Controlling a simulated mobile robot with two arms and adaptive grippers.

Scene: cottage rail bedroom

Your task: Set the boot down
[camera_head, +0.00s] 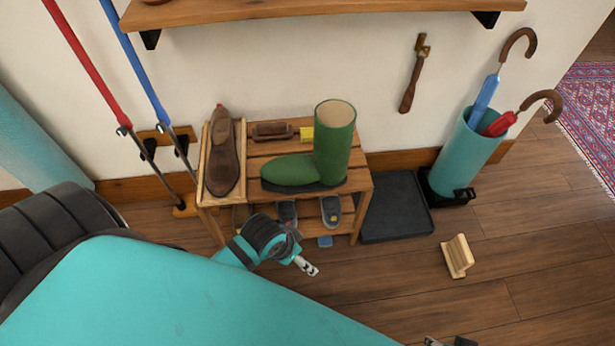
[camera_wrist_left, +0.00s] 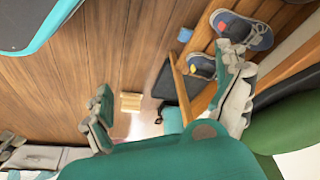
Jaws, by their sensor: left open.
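The green boot (camera_head: 333,140) stands upright on the slatted top of a wooden shoe rack (camera_head: 362,180), its toe pointing left. Its shaft opening faces up. Part of the boot's green side (camera_wrist_left: 290,125) fills the right edge of the left wrist view. My left gripper (camera_head: 306,265) is in front of the rack, below the boot and apart from it in the head view. Its two fingers are spread wide with nothing between them in the left wrist view (camera_wrist_left: 168,100). Small parts at the bottom edge (camera_head: 450,341) may be my right gripper; its jaws are not clear.
A brown shoe (camera_head: 223,155) sits in a tray left of the boot. A brush (camera_head: 272,131) and a yellow block (camera_head: 306,133) lie behind it. Sneakers (camera_head: 330,210) fill the lower shelf. A black mat (camera_head: 395,210), umbrella stand (camera_head: 463,155) and wooden block (camera_head: 458,257) are to the right.

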